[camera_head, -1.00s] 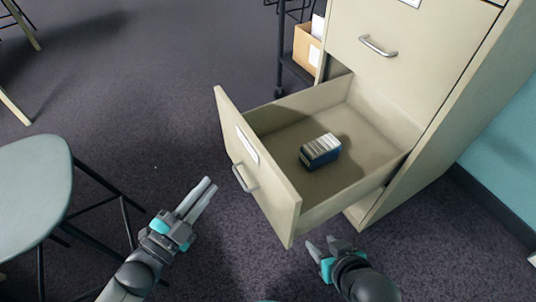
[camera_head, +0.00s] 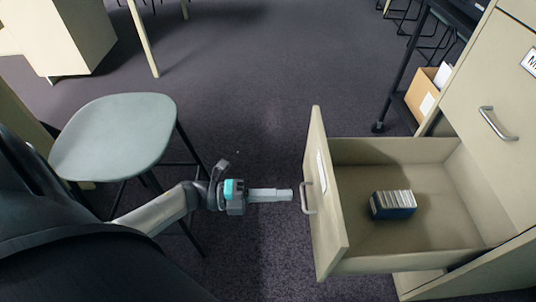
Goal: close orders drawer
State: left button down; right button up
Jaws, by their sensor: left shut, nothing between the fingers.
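The beige drawer (camera_head: 322,240) is pulled well out of the filing cabinet (camera_head: 478,165). Its front faces left and carries a label and a metal handle (camera_head: 307,190). Inside lies a small blue box (camera_head: 393,205) with a row of pale cards. My left gripper (camera_head: 290,195) points right, its fingers together and empty. The fingertips are just left of the handle; whether they touch the drawer front cannot be told. My right gripper is out of view.
A grey-green stool (camera_head: 113,137) stands at left, behind my left arm. A dark cart holding a cardboard box (camera_head: 424,97) stands beyond the cabinet. The carpet beyond the drawer is clear.

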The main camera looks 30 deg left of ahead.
aim_at(329, 194)
pick_arm(q)
jog(key=b+x, duration=0.1)
jog(key=x, duration=0.6)
jog(key=shift+w+d, duration=0.15)
jog(key=shift+d, duration=0.05)
jog(key=shift+w+d, duration=0.25)
jog(key=shift+d, duration=0.1)
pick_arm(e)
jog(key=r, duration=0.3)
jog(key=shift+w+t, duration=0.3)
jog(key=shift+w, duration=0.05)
